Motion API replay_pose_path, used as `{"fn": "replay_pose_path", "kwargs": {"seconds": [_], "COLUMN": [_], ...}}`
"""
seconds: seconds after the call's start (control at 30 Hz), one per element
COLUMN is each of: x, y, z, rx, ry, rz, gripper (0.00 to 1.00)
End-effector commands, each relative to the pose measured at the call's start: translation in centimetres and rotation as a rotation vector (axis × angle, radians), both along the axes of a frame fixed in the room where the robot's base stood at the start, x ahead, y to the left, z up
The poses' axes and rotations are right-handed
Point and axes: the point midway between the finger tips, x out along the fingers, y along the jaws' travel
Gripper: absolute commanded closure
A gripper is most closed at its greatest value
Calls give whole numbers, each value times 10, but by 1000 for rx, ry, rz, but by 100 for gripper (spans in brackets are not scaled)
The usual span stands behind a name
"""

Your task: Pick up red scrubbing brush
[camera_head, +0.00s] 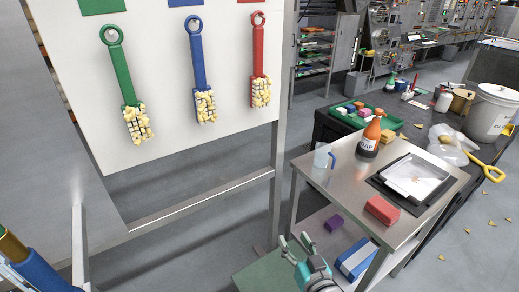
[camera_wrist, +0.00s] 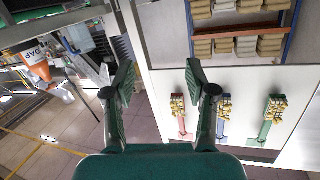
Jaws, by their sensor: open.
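The red scrubbing brush (camera_head: 260,55) hangs by its ring handle at the right of a white board, yellowish bristles at its lower end. My gripper (camera_head: 294,240) is at the bottom of the head view, low and apart from the board. In the wrist view my gripper (camera_wrist: 159,65) has its two fingers spread, with nothing between them.
A steel cart (camera_head: 350,176) to the right holds an orange soap bottle (camera_head: 371,136), a clear jug (camera_head: 323,160), a red block (camera_head: 381,210) and a tray (camera_head: 415,178). The board's metal frame (camera_head: 277,170) stands between the board and cart. Grey floor lies open below the board.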

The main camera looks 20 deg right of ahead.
Motion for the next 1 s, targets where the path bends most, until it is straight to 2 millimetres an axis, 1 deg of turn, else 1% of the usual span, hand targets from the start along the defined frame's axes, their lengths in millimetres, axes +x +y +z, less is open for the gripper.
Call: {"fn": "replay_pose_path", "kwargs": {"seconds": [0.03,0.17,0.2,0.27,0.37,0.47,0.5,0.57,0.6,0.67,0.7,0.77,0.8,0.87,0.9,1.0], "x": [19,59,71,87,113,135,144,155,162,171,177,183,187,192,194,197], "y": [-2,-3,-4,-5,-7,-8,-8,-9,-9,-10,-11,-11,-11,-11,-11,-11], "z": [16,51,63,81,115,151,166,190,206,231,248,274,291,315,330,362], "rx": [2,6,5,5,0,-9,-12,-20,-26,-36,-44,-57,-66,-80,-89,-110], "ry": [-18,-37,-43,-51,-67,-83,-88,-98,-105,-114,-121,-130,-136,-143,-148,-156], "rz": [8,35,44,59,82,109,119,135,146,163,174,191,202,218,227,247], "gripper": [44,44,44,44,44,44,44,44,44,44,44,44,44,44,44,44]}}
